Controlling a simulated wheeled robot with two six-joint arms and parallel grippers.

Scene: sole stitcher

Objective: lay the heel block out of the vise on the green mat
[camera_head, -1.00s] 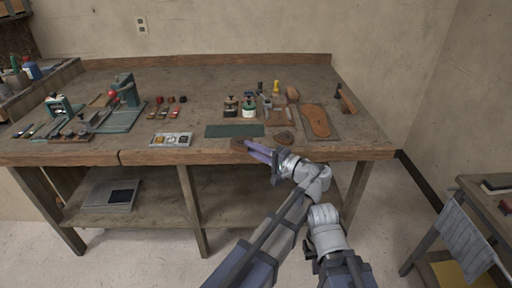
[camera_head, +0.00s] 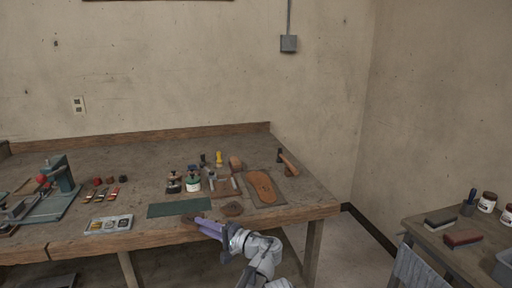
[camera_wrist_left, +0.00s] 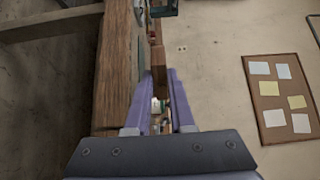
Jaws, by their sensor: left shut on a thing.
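My left gripper (camera_head: 203,224) is at the front edge of the workbench, just below the green mat (camera_head: 180,208) in the head view. Its purple fingers are shut on a small brown heel block (camera_head: 189,219), which shows between the fingertips in the left wrist view (camera_wrist_left: 158,62). The block is apart from the bare mat in the picture; its exact height over the bench edge is hard to tell. A teal device with a red knob, perhaps the vise (camera_head: 60,175), stands at the left. My right gripper is out of view.
Bottles (camera_head: 193,181) and small tools stand behind the mat. A tray (camera_head: 109,224) lies to its left. A side table (camera_head: 450,235) stands at the right.

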